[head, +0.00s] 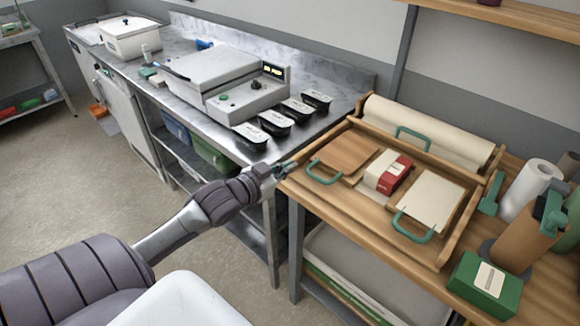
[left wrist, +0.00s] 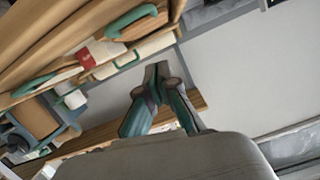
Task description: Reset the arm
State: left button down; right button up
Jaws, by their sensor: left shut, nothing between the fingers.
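My left arm comes in from the left in the head view, and its gripper (head: 284,168) is at the left edge of the wooden table (head: 345,222), near the wooden tray (head: 378,222). The gripper is shut and holds nothing. In the left wrist view the two teal and grey fingers (left wrist: 157,75) come together at their tips, with the table and tray behind them at upper left. I cannot tell from the head view whether the gripper touches the table edge. My right gripper is not in view.
A green box (head: 484,285) stands at the front right. A steel counter (head: 345,88) with a heat press (head: 240,95) and several black containers (head: 275,123) is beyond my gripper.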

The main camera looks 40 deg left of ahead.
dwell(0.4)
pick_arm(q)
jog(key=s+a+f+n+g+y, duration=0.1)
jog(key=s+a+f+g, duration=0.1)
jog(key=f, duration=0.9)
jog(key=s+a+f+n+g+y, duration=0.1)
jog(key=s+a+f+g, duration=0.1)
jog(key=f, duration=0.8)
jog(key=s+d+f+g, duration=0.15)
jog(key=s+f, duration=0.25)
jog(key=f, duration=0.4)
jog(key=s+f+g, duration=0.2)
jog(key=s+f, duration=0.3)
jog(key=f, duration=0.4)
jog(key=s+d+f+g, duration=0.2)
jog(key=s+d+f, duration=0.3)
jog(key=s, duration=0.4)
jog(key=s+d+f+m+g+h, duration=0.1)
jog(key=s+d+f+g, duration=0.1)
jog(key=s+d+f, duration=0.4)
jog(key=s+d+f+m+g, duration=0.1)
jog(key=s+d+f+g, duration=0.2)
jog(key=s, duration=1.1)
notch_tip(320, 180, down, 5)
jog(key=d, duration=0.2)
jog(key=shift+s+d+f, duration=0.15)
jog(key=shift+s+d, duration=0.05)
jog(key=shift+d, duration=0.2)
